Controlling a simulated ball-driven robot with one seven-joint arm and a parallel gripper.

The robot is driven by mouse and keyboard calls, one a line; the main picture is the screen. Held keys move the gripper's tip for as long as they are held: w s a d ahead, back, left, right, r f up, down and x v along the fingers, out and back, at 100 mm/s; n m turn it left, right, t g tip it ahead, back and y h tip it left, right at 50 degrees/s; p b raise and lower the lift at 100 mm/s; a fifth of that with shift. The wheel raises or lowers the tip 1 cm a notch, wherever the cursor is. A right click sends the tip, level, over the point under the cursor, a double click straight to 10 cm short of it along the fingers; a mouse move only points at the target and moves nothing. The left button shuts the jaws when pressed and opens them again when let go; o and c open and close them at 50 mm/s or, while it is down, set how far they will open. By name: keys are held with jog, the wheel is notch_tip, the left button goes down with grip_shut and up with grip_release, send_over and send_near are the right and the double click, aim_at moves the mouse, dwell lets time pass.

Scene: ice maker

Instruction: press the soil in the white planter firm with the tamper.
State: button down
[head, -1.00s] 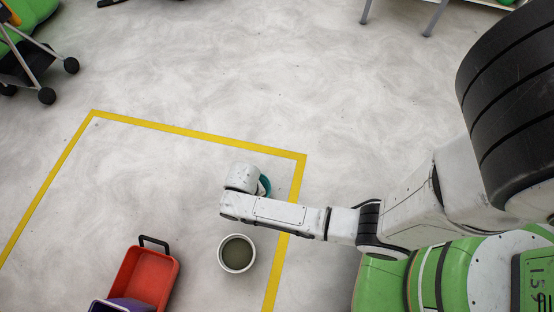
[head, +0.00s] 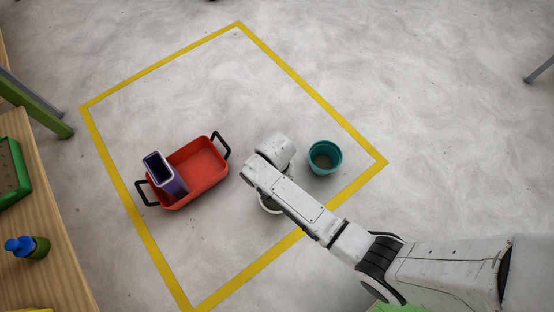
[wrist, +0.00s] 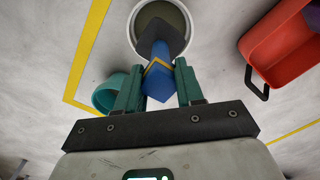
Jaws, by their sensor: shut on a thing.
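My gripper (wrist: 159,88) is shut on the tamper's blue handle (wrist: 160,82), which has a yellow stripe. The tamper's far end points at the white planter in the wrist view and overlaps its dark soil (wrist: 158,17); whether it touches the soil I cannot tell. The white planter's rim (wrist: 133,22) shows around the soil. In the head view the planter (head: 268,207) is mostly hidden under my wrist, and the tamper is hidden too.
A teal pot (head: 313,162) with something dark inside stands right of the planter. A red tray (head: 205,165) holding a purple container (head: 165,178) lies to the left. A yellow line (head: 160,64) frames the floor area. A wooden table (head: 50,240) stands at the left edge.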

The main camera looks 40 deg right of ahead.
jog(key=shift+f+b, duration=1.65)
jog(key=shift+f, duration=0.75)
jog(key=shift+f, duration=0.2)
jog(key=shift+f+b, duration=1.3)
jog(key=shift+f, duration=0.6)
jog(key=shift+r, duration=0.15)
notch_tip(320, 180, up, 4)
jog(key=p, duration=0.5)
jog(key=shift+r, duration=0.15)
jog(key=shift+f, duration=0.2)
